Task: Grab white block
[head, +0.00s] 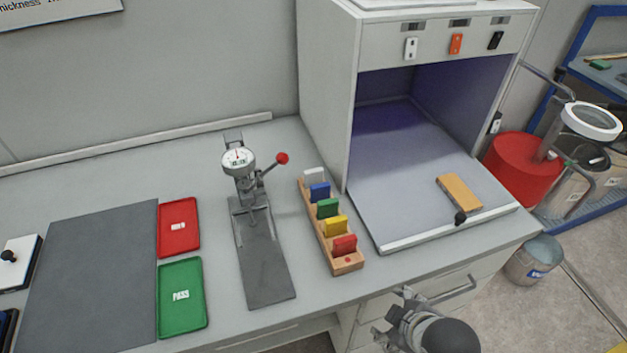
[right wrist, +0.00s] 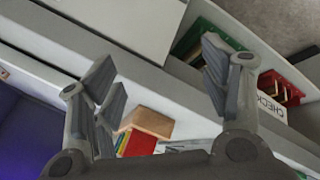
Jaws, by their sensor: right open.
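The white block (head: 314,176) stands upright in the far end slot of a wooden rack (head: 347,264) in the head view. Blue, green, yellow and red blocks stand in the same rack, nearer the front. My right gripper (head: 405,308) is at the bottom of the head view, in front of the counter and apart from the rack. In the right wrist view its fingers (right wrist: 160,88) are spread with nothing between them. The rack shows there (right wrist: 150,121) beyond the fingers, with red, yellow and green blocks; I cannot make out the white one. My left gripper is not in view.
A dial gauge (head: 239,161) on a stand with a red-knobbed lever is left of the rack. The open booth (head: 440,175) is right of it, with a wooden-coloured block (head: 460,193) inside. Red (head: 179,242) and green (head: 182,310) trays lie at left. A drawer handle (head: 448,291) juts out below the counter.

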